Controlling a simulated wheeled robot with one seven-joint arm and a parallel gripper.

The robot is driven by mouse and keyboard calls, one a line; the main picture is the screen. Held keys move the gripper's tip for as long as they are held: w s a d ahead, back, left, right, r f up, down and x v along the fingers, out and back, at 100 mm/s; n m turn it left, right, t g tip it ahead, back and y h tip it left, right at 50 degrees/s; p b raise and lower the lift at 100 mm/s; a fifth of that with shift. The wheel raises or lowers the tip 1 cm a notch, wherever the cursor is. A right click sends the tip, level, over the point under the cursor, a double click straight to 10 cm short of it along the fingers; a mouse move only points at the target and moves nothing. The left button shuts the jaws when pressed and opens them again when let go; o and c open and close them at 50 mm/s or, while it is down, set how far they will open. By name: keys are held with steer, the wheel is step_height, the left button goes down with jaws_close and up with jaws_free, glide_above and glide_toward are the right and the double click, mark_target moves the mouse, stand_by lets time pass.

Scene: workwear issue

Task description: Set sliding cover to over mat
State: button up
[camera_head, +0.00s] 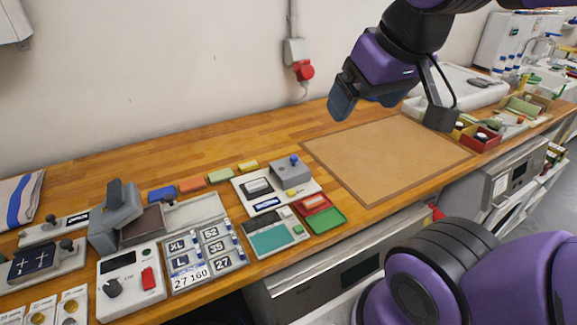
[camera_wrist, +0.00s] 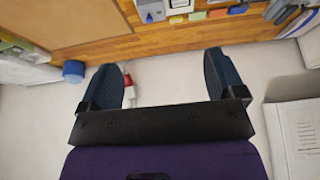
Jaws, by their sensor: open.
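A grey block with an upright handle (camera_head: 117,216), which looks like the sliding cover, stands on a pale base plate (camera_head: 195,213) at the left of the bench. A dark brown pad, seemingly the mat (camera_head: 142,226), lies just right of the block and is at least partly uncovered. A larger tan mat (camera_head: 385,155) with a brown border lies flat on the right half of the bench. My gripper (camera_head: 358,102) hangs above the bench near this tan mat's far left edge, well right of the block. In the wrist view my gripper (camera_wrist: 162,65) is open and empty.
A control box with a red switch (camera_head: 130,283), a size-label board (camera_head: 205,255) and a teal-screen device (camera_head: 273,238) stand in front and to the right of the block. Small coloured blocks (camera_head: 190,186) line up behind. Bare wood lies between them and the wall.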

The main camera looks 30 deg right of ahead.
steer(key=shift+w, duration=0.1)
steer(key=c, duration=0.3)
steer(key=shift+w, duration=0.4)
steer(key=shift+c, duration=1.2)
steer(key=n+g, duration=0.5)
steer(key=n, duration=0.4)
glide_above(294, 156)
step_height(294, 156, down, 21)
step_height(294, 156, down, 11)
steer(key=shift+f, duration=0.1)
